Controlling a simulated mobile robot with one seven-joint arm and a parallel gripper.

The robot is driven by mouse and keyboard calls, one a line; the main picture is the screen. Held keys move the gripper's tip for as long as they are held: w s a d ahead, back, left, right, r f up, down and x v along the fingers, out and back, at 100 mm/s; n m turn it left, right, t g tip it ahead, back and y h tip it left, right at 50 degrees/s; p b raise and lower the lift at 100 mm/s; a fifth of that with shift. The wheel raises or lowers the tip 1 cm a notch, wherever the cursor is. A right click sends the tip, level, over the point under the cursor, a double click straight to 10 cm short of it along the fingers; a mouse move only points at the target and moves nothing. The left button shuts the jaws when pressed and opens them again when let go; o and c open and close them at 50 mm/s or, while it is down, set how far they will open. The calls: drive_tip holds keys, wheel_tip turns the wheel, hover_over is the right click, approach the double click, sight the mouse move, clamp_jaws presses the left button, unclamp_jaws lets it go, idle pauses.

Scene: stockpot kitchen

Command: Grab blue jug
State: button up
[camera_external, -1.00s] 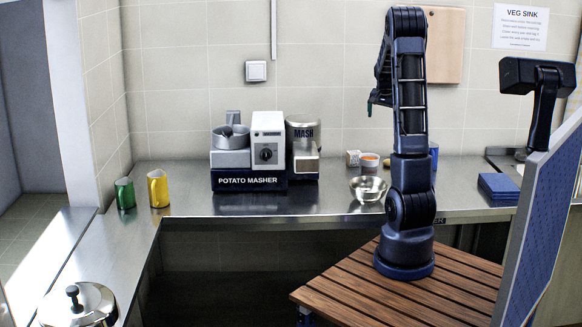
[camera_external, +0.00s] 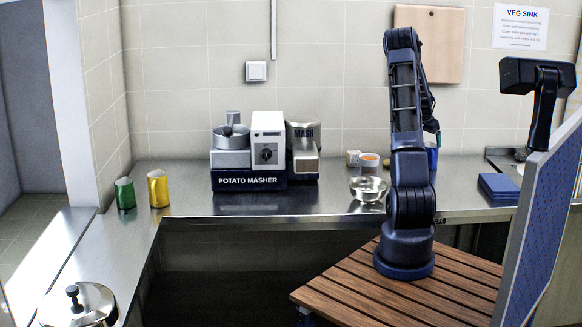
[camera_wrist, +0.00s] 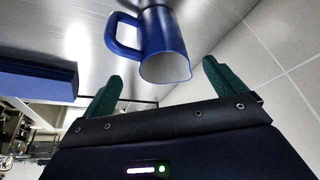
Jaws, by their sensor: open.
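The blue jug (camera_wrist: 160,32) shows in the wrist view with its pale open mouth toward the camera and its handle (camera_wrist: 113,35) to the left. It stands on the steel counter beyond my fingertips, roughly centred between them. In the external view the jug (camera_external: 432,158) is at the back of the counter, partly hidden behind my arm. My gripper (camera_wrist: 160,78) is open and empty, its two green fingers spread, with the handle ahead of the left finger. In the external view my gripper is mostly hidden behind my arm, just above the jug.
A flat blue box (camera_external: 498,187) lies on the counter to the right of the jug. A metal bowl (camera_external: 368,188) and an orange-topped tub (camera_external: 370,160) stand to the left. The tiled wall (camera_wrist: 280,45) is close on the right in the wrist view.

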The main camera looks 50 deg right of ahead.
sight(430, 152)
drive_tip(key=x, duration=0.8)
drive_tip(key=shift+w, duration=0.15)
drive_tip(key=c, duration=1.2)
